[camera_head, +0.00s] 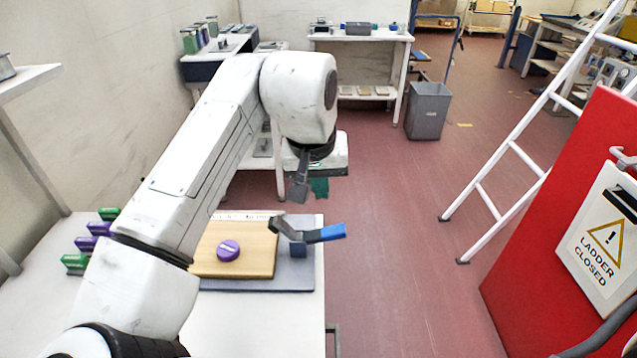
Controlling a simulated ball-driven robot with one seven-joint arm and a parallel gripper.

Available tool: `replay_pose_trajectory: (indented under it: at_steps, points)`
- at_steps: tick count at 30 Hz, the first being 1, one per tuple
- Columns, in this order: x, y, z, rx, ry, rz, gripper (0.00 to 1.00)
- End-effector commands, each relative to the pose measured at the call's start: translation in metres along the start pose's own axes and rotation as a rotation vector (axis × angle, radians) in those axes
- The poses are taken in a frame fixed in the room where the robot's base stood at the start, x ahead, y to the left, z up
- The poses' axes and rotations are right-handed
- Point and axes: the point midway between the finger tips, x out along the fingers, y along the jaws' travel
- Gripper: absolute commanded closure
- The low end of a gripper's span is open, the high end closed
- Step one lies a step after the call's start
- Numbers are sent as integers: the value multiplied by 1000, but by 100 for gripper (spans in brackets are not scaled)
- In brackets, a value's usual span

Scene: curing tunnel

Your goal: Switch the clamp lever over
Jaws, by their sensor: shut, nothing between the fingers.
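The clamp lever (320,235) has a blue grip on a grey arm. It points to the right from a dark blue block (298,250) at the right side of a grey base plate (300,274). A wooden board (238,262) lies on the plate, with a round purple piece (228,250) on it. My gripper (299,192) hangs above and just behind the lever, apart from it in the picture. Its fingers are shut and empty, and the wrist partly hides them.
The white table (262,325) holds the plate. Green and purple blocks (99,228) stand at its left. A white ladder (513,147) and a red panel (540,250) with a "ladder closed" sign stand at the right. The red floor (400,240) between is clear. A grey bin (428,112) stands behind.

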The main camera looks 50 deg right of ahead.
Motion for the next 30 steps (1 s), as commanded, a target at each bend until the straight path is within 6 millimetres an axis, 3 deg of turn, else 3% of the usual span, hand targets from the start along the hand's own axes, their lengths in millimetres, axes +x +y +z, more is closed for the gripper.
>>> replay_pose_trajectory:
  at_steps: [9, 15, 21, 30]
  points:
    - [63, 0, 0, 0, -2, 0, 100]
    - [91, 5, 7, 1, 0, 0, 100]
    - [104, 8, 10, 1, 2, 0, 100]
    - [106, 8, 10, 1, 2, -1, 100]
